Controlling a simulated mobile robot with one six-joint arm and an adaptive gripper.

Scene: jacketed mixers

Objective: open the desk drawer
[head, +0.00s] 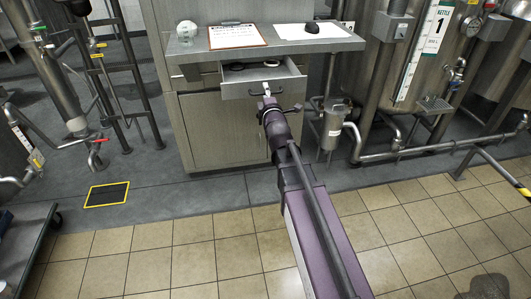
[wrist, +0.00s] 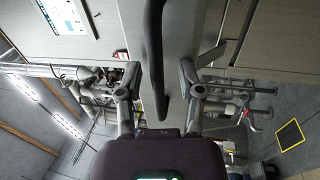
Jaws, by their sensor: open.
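The desk (head: 222,130) is a grey metal cabinet with a light top, in the middle of the head view. Its top drawer (head: 290,84) is pulled out, and dark items show inside. The drawer's dark bar handle (head: 279,93) is on its front. My gripper (head: 264,94) is at that front, close to the handle. In the wrist view the handle (wrist: 154,50) runs as a dark bar between the two spread fingers of my gripper (wrist: 160,68), with a gap on each side. The gripper is open and holds nothing.
On the desktop (head: 285,47) are a clipboard (head: 236,36), a glass globe (head: 188,28) and a dark mouse-like object (head: 312,28) on white paper. A steel tank (head: 428,50) and pipes (head: 420,153) stand at the right. Pipework (head: 62,85) stands at the left. The tiled floor (head: 180,260) in front is mostly clear.

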